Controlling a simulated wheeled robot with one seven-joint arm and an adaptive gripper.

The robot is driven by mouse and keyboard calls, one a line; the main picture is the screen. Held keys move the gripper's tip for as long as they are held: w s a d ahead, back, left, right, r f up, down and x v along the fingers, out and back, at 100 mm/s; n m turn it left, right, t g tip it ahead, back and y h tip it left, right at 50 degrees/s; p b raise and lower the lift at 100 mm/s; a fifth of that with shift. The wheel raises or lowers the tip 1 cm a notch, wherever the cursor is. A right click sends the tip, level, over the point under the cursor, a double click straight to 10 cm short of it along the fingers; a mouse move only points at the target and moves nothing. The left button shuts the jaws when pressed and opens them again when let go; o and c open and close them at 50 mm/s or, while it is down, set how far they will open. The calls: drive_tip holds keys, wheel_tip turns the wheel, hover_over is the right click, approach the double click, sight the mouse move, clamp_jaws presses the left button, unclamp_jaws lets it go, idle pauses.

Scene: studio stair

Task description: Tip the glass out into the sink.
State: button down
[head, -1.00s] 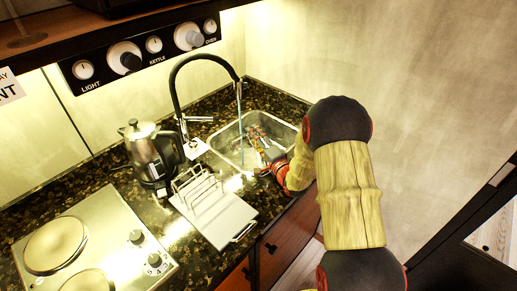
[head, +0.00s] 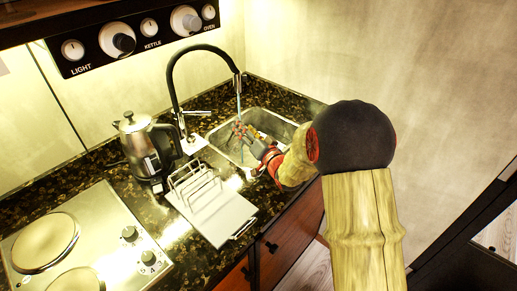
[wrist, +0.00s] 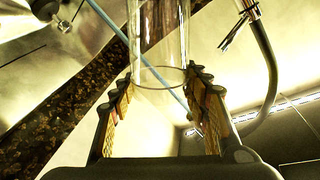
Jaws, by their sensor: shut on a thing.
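The glass (wrist: 163,45) is clear and stands out between the two fingers of my gripper (wrist: 163,88) in the wrist view. My gripper is shut on it near its round end ring. In the head view my gripper (head: 243,131) is over the left part of the sink (head: 286,128), close to the tap. The glass is hard to make out there, and I cannot tell its tilt or whether it holds anything. The sink is a steel basin set in the dark speckled counter.
A steel kettle (head: 148,148) stands left of the tap. A white rack with a tray (head: 222,218) lies on the counter in front of the sink. A hob (head: 95,235) is at the lower left. The wall rises close behind and right of the sink.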

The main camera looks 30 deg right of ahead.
sight(232, 137)
drive_tip(key=shift+a+r+n+b, duration=0.3)
drive_tip(key=shift+a+n, duration=0.2)
drive_tip(key=shift+a+r+n+b, duration=0.25)
drive_tip(key=shift+a+r+n, duration=0.05)
drive_tip(key=shift+a+n, duration=0.2)
drive_tip(key=shift+s+a+f+n+b, duration=0.1)
drive_tip(key=shift+a+f+n+b, duration=0.2)
drive_tip(key=shift+a+n+b, duration=0.5)
drive_tip(key=shift+a+r+n+b, duration=0.1)
drive_tip(key=shift+a+n+b, duration=0.05)
drive_tip(key=shift+n+b, duration=0.15)
drive_tip(key=shift+a+r+n, duration=0.55)
drive_tip(key=shift+a+n, duration=0.15)
drive_tip(key=shift+n, duration=0.1)
drive_tip(key=shift+a+f+n, duration=0.35)
drive_tip(key=shift+a+n, duration=0.45)
drive_tip(key=shift+n, duration=0.2)
